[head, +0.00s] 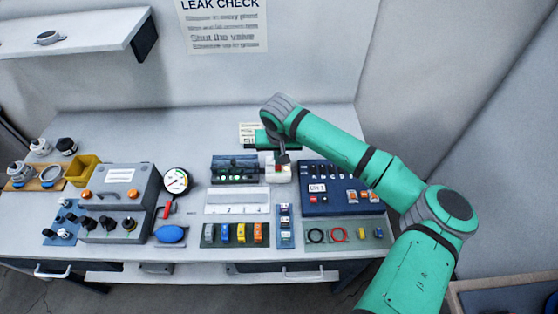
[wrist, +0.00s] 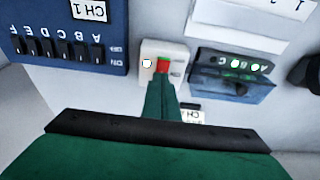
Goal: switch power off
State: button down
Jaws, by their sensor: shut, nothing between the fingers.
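A small white switch box (head: 279,173) stands on the bench between the dark green-lit unit and the blue panel. In the wrist view the white box (wrist: 148,52) shows a red switch face (wrist: 163,65) with a thin green strip and a white round spot to its left. My gripper (head: 282,159) is shut and empty, pointing down over the box. In the wrist view its fingertips (wrist: 163,80) lie at the lower edge of the red switch and hide part of the box. I cannot tell whether they touch it.
A blue panel (head: 337,209) labelled CH 1, with a row of black switches, is beside the box. A dark unit (head: 236,163) with lit green indicators stands on the other side. A grey box (head: 120,185) and pressure gauge (head: 176,181) are farther left.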

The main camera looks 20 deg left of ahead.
aim_at(279, 169)
notch_tip(279, 169, up, 12)
jog(key=shift+s+d+r, duration=0.15)
jog(key=shift+s, duration=0.15)
dwell(0.6)
